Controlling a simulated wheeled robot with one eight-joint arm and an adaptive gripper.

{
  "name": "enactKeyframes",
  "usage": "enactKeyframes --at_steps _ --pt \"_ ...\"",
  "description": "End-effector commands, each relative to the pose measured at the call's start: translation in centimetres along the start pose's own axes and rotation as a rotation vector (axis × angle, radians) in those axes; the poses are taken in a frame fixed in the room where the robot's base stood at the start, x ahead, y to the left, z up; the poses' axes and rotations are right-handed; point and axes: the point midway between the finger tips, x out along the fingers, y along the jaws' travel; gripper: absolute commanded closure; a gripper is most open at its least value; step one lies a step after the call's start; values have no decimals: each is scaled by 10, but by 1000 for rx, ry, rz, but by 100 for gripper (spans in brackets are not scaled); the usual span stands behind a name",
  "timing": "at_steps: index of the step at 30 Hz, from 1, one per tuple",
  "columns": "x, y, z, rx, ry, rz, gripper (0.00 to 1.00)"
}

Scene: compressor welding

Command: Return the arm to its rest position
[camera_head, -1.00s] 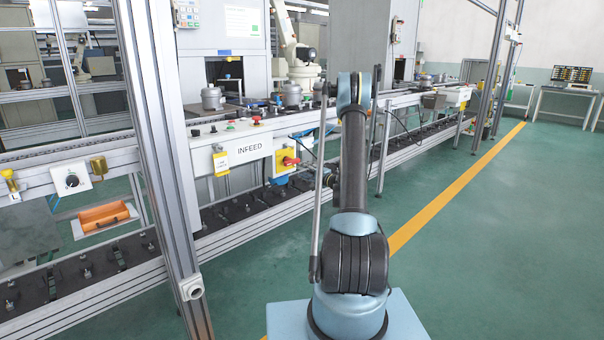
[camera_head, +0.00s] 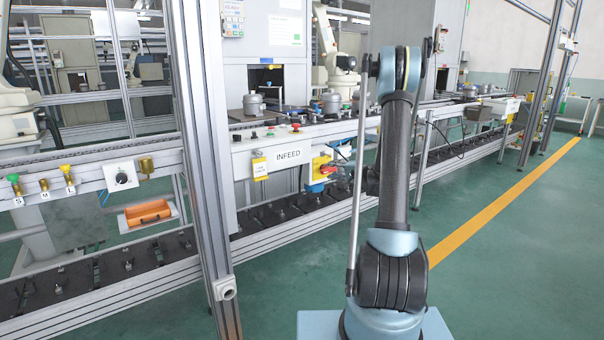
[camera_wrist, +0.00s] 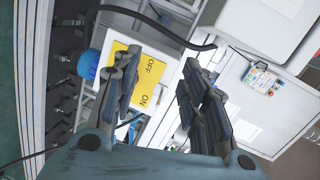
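My gripper (camera_wrist: 160,88) shows in the wrist view with its two dark fingers apart and nothing between them. Behind the fingers is a yellow ON/OFF plate (camera_wrist: 131,72) on a white panel, with a blue part (camera_wrist: 88,64) at its left. In the head view my arm (camera_head: 397,150) rises from its blue base and bends at the top. The gripper itself cannot be made out in the head view; the upper arm hides part of the line behind it.
The INFEED panel (camera_head: 288,155) and a red-and-yellow switch (camera_head: 320,168) are left of my arm. A metal post (camera_head: 203,160) stands nearer. An orange tray (camera_head: 148,212) sits lower left. Green floor (camera_head: 520,260) is open at right, crossed by a yellow line (camera_head: 500,205).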

Motion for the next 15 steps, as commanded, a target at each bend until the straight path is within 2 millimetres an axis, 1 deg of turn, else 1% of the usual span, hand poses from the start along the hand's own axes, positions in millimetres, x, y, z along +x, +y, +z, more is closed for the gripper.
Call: enactKeyframes --at_steps 1,6,11,15 --pt "-5 -9 9 -17 -14 22 60" --pt "-22 -31 38 -75 -60 99 60" --pt "-41 -47 67 -129 -104 172 60" --pt "-61 -58 93 -175 -141 236 60"
